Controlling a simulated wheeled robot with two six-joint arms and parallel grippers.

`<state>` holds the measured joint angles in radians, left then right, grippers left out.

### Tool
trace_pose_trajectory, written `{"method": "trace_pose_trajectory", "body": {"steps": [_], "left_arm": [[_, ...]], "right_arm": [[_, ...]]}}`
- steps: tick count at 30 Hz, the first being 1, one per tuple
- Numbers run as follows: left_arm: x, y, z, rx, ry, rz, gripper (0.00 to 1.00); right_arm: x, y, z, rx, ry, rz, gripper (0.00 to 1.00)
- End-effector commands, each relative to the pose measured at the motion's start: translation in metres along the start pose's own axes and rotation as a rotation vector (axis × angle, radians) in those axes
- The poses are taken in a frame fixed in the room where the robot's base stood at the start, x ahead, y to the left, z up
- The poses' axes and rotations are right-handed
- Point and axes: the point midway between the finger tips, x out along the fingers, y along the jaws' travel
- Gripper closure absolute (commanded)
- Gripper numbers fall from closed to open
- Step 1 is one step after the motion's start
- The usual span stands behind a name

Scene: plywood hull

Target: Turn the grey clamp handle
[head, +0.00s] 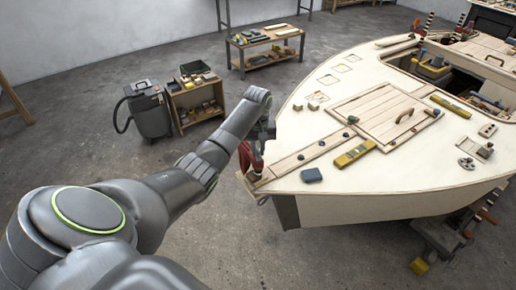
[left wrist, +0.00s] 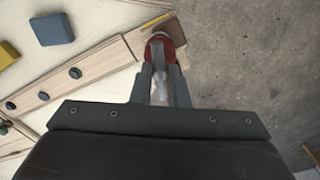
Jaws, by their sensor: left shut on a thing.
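A red clamp (head: 250,160) sits at the tip of the wooden boat's bow, at the hull's edge. In the left wrist view the red clamp body (left wrist: 174,52) is just beyond my fingertips. A grey clamp handle (left wrist: 160,84) shows between the fingers. My left gripper (head: 262,136) reaches down to the clamp from above and is partly hidden behind my arm link. In the left wrist view my left gripper (left wrist: 160,82) is shut on the grey handle. The handle is too small to make out in the head view. My right gripper is not in view.
A blue block (head: 312,175) and a yellow tool (head: 354,154) lie on the boat deck (head: 400,178) near the bow. A shop vacuum (head: 150,108) and a small wooden cart (head: 196,100) stand left on the concrete floor. Floor beside the bow is clear.

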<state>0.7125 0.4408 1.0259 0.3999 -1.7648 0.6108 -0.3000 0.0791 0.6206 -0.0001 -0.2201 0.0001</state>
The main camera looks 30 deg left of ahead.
Motion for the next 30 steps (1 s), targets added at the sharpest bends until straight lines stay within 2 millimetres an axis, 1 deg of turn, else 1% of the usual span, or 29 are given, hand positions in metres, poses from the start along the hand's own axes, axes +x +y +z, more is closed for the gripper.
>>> {"method": "trace_pose_trajectory", "body": {"steps": [5,11,18,30], "left_arm": [[-0.002,0.000,0.000,0.050,0.000,0.001,1.00],[-0.004,0.000,0.000,0.176,0.000,0.006,1.00],[-0.004,0.000,0.000,0.394,0.002,0.013,1.00],[-0.003,-0.001,-0.001,0.774,0.007,0.026,1.00]], "right_arm": [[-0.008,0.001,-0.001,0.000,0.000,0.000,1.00],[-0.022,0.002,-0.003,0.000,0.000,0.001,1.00],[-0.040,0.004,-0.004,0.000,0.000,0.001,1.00],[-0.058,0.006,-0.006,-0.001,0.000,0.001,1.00]]}}
